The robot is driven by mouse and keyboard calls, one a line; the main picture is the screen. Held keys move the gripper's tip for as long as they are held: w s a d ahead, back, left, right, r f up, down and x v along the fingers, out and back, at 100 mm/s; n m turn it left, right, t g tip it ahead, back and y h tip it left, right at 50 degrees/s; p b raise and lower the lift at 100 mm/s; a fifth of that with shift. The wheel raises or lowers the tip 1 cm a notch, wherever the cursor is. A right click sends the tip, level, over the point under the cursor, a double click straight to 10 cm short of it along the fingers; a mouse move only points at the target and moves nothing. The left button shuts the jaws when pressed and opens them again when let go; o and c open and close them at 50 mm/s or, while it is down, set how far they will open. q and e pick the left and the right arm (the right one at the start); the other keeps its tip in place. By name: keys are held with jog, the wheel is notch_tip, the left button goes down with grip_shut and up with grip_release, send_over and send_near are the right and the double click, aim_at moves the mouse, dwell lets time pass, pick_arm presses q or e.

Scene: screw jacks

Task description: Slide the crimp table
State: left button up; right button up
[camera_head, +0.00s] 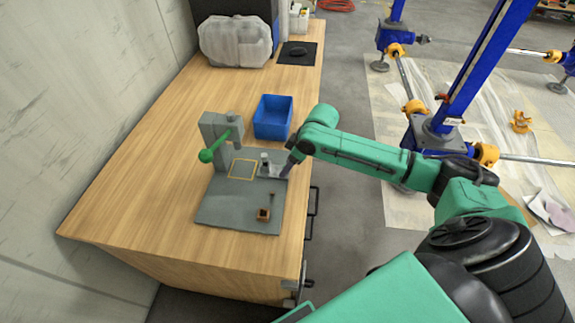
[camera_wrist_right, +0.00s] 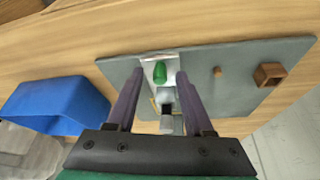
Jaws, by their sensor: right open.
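The crimp table appears to be the small silver plate (camera_head: 266,171) on the grey base board (camera_head: 238,213), beside the yellow square outline (camera_head: 243,168). The press (camera_head: 212,128) with a green handle (camera_head: 208,155) stands at the board's back left. My right gripper (camera_head: 285,172) is over the plate's right end. In the wrist view, my open right gripper (camera_wrist_right: 160,92) has its fingers either side of the post and knob; I cannot tell whether they touch.
A blue bin (camera_head: 273,117) stands on the wooden table (camera_head: 140,215) behind the board. A small brown open box (camera_head: 263,214) and a small brown peg (camera_head: 273,196) are at the board's front right. A grey case (camera_head: 236,41) is at the back. The table's left side is clear.

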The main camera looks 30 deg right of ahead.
jog(key=shift+w+a+f, duration=0.1)
jog(key=shift+f, duration=0.15)
grip_shut()
dwell(1.3)
